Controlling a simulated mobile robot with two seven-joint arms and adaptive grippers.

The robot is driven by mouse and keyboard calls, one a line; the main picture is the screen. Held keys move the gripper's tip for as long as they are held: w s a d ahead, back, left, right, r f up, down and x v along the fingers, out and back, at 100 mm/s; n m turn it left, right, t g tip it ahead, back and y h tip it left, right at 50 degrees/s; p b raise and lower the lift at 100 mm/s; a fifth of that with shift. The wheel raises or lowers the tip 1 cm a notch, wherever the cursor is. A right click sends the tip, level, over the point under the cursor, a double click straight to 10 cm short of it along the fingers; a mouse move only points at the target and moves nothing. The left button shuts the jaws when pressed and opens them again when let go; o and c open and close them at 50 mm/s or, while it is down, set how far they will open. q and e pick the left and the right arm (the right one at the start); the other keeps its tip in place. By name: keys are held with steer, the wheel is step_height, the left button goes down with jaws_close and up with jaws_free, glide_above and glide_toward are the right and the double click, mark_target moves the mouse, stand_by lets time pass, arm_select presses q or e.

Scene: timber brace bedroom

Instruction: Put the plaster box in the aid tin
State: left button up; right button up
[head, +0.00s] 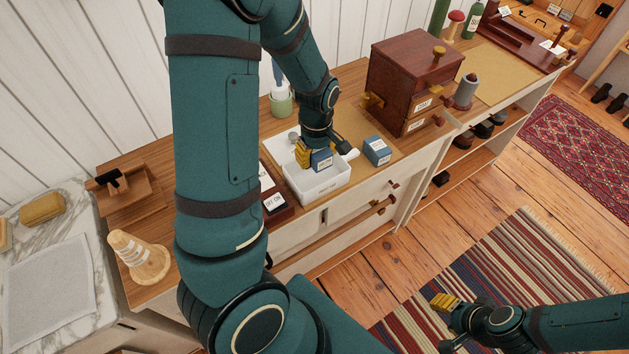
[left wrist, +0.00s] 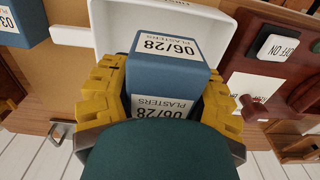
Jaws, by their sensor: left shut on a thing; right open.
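The plaster box (left wrist: 166,50) is blue with a white label reading PLASTERS 06/28. My left gripper (left wrist: 163,98) is shut on it, with a yellow-padded finger on each side. In the head view the box (head: 321,160) shows below my left gripper (head: 316,156), over the opening of the white aid tin (head: 318,188). I cannot tell whether it touches the tin's floor. The tin also shows behind the box in the left wrist view (left wrist: 112,18). My right gripper (head: 446,322) is open and empty, over the striped rug at the lower right.
A second blue box (head: 377,150) stands on the bench just right of the tin. A dark red switch box (head: 275,203) sits at the tin's left. A wooden drawer cabinet (head: 415,75) and grey bobbin (head: 466,92) stand farther right.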

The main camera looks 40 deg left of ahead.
arm_select(q)
steer(key=b, duration=0.1)
glide_above(317, 179)
step_height(317, 179, down, 5)
steer(key=shift+s+r, duration=0.1)
steer(key=shift+r, duration=0.1)
steer(key=shift+f, duration=0.4)
steer(key=shift+f+b, duration=0.45)
steer(key=shift+f, duration=1.1)
steer(key=shift+f, duration=0.1)
steer(key=o, duration=1.2)
